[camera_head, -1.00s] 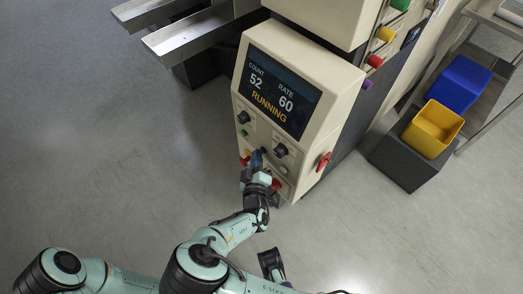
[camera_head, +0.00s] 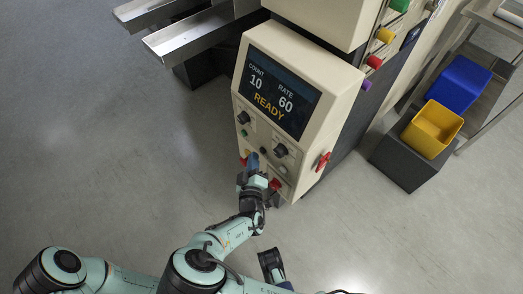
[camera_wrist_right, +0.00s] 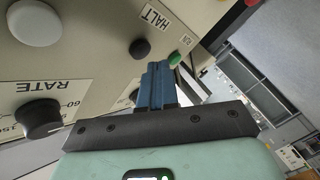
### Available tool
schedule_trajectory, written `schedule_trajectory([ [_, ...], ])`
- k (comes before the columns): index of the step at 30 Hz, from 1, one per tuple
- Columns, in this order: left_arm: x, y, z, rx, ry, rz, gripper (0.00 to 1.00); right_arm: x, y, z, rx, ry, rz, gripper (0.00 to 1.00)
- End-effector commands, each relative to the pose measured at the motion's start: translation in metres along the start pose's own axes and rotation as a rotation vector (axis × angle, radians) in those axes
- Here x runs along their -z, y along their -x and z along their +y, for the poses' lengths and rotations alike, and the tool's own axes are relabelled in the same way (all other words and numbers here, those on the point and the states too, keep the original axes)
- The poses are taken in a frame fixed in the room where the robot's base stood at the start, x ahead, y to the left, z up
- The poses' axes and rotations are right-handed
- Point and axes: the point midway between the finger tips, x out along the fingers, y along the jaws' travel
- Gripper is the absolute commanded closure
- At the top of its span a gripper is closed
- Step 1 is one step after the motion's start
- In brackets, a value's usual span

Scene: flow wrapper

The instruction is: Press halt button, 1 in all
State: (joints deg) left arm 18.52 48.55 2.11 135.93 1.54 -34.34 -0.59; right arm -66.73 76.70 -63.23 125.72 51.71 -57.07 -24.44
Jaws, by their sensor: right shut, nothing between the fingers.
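The halt button is black and round, marked HALT in the right wrist view (camera_wrist_right: 139,48); in the head view it is the small dark button (camera_head: 263,150) on the cream control panel (camera_head: 305,150). My right gripper (camera_head: 252,160) is shut and empty, its blue fingers pointing at the panel just below the button. In the right wrist view the fingertips (camera_wrist_right: 160,66) lie close under the black button and the green one; I cannot tell whether they touch the panel. The display (camera_head: 275,90) reads COUNT 10, RATE 60, READY.
A green RUN button (camera_wrist_right: 175,57) and a white button (camera_wrist_right: 36,22) flank the halt button. A black RATE knob (camera_wrist_right: 40,118) is nearby. A red handle (camera_head: 323,161) sits on the panel's side. Yellow (camera_head: 433,125) and blue (camera_head: 462,82) bins stand right. The left floor is clear.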

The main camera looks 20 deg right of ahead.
Motion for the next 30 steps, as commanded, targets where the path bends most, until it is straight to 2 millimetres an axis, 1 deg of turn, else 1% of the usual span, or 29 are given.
schedule_trajectory([
  [5,0.0,0.002,0.0,0.0,0.0,0.001,1.0,0.005,0.005,-0.004,0.001,-0.001,0.003,1.0],
  [15,0.002,0.008,0.002,-0.001,0.0,0.002,1.0,0.022,0.028,-0.021,0.002,-0.001,0.004,1.0],
  [18,0.002,0.009,0.002,-0.001,0.0,0.003,1.0,0.025,0.033,-0.024,0.001,-0.001,0.002,1.0],
  [30,0.002,0.009,0.002,-0.001,0.0,0.003,1.0,0.025,0.035,-0.025,0.0,0.0,0.0,1.0],
])
